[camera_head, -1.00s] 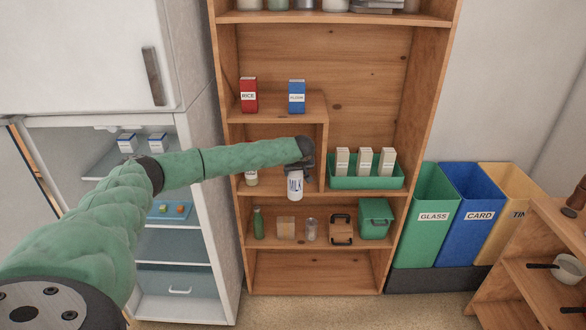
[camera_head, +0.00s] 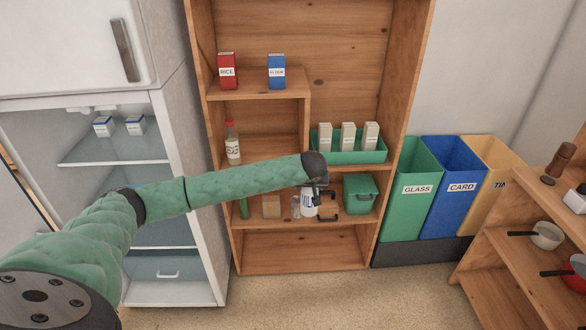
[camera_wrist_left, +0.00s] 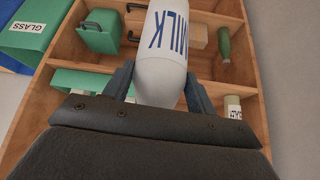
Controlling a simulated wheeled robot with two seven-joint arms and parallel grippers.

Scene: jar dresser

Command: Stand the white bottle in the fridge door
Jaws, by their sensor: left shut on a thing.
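The white bottle (camera_head: 309,203), marked MILK, hangs upright from my left gripper (camera_head: 316,187) in front of the wooden shelf unit. In the left wrist view the bottle (camera_wrist_left: 162,60) sits between the two fingers of the left gripper (camera_wrist_left: 160,85), which is shut on it. The fridge (camera_head: 178,150) stands open at the left, with lit shelves inside. Its door (camera_head: 28,190) shows only as a strip at the far left edge, so its racks are hidden. My right gripper is not in view.
The wooden shelf unit (camera_head: 300,255) holds a red-capped bottle (camera_head: 232,145), a red rice box (camera_head: 227,70), a blue box (camera_head: 277,72) and a green tray (camera_head: 350,156) of cartons. Bins (camera_head: 408,190) and a low rack (camera_head: 500,235) stand right. The floor in front (camera_head: 300,295) is clear.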

